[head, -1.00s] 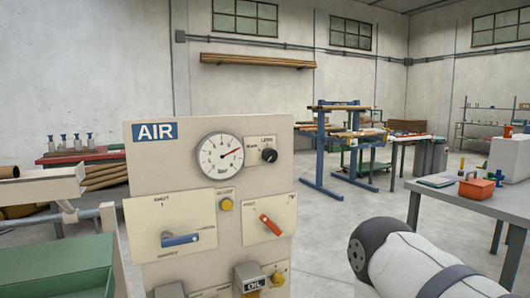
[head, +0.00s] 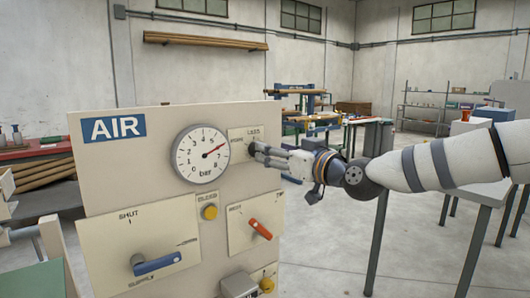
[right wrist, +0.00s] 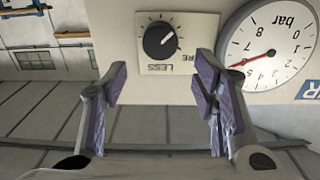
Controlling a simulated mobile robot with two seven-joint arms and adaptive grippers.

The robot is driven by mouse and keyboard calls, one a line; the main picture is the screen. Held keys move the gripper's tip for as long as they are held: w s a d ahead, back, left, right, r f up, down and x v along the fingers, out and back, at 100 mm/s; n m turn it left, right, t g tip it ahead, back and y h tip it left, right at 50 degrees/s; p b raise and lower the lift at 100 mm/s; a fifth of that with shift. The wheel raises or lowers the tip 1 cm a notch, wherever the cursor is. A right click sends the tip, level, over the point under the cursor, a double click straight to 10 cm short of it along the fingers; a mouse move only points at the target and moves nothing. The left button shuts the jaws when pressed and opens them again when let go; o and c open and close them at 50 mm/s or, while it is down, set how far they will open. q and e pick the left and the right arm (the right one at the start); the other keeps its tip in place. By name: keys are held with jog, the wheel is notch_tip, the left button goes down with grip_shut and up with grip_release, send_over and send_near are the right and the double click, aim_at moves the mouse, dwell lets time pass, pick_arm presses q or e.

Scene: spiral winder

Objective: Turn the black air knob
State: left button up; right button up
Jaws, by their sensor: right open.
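The black air knob sits on a small cream plate (head: 238,146) to the right of the pressure gauge (head: 202,154) on the panel marked AIR. In the head view my right gripper (head: 256,151) reaches in from the right and hides most of the knob. In the right wrist view the knob (right wrist: 159,41) shows clearly, with a white pointer line and the word LESS on its plate. My right gripper (right wrist: 160,88) is open there, its purple-padded fingers apart on either side below the knob, not seen touching it. The left gripper is not in view.
On the panel below are a blue handle (head: 158,264), a yellow button (head: 210,212), a red-orange handle (head: 261,228) and a grey box (head: 239,286). A grey table (head: 430,168) stands to the right beneath my arm.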

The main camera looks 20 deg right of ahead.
jog(key=w, duration=0.1)
jog(key=w+a, duration=0.1)
jog(key=w, duration=0.1)
jog(key=w+f, duration=0.1)
jog(key=shift+w+a+b, duration=0.3)
jog(key=shift+a+b, duration=0.05)
jog(key=shift+b, duration=0.05)
jog(key=c, duration=1.2)
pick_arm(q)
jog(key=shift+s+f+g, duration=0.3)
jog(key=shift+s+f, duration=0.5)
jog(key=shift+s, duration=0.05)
pick_arm(e)
jog(key=shift+o, duration=0.2)
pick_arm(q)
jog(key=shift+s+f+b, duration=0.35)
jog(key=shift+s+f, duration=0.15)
pick_arm(e)
jog(key=shift+d+f+m, duration=0.1)
jog(key=shift+m, duration=1.7)
jog(key=shift+d+f+m, duration=0.1)
jog(key=shift+m, duration=1.7)
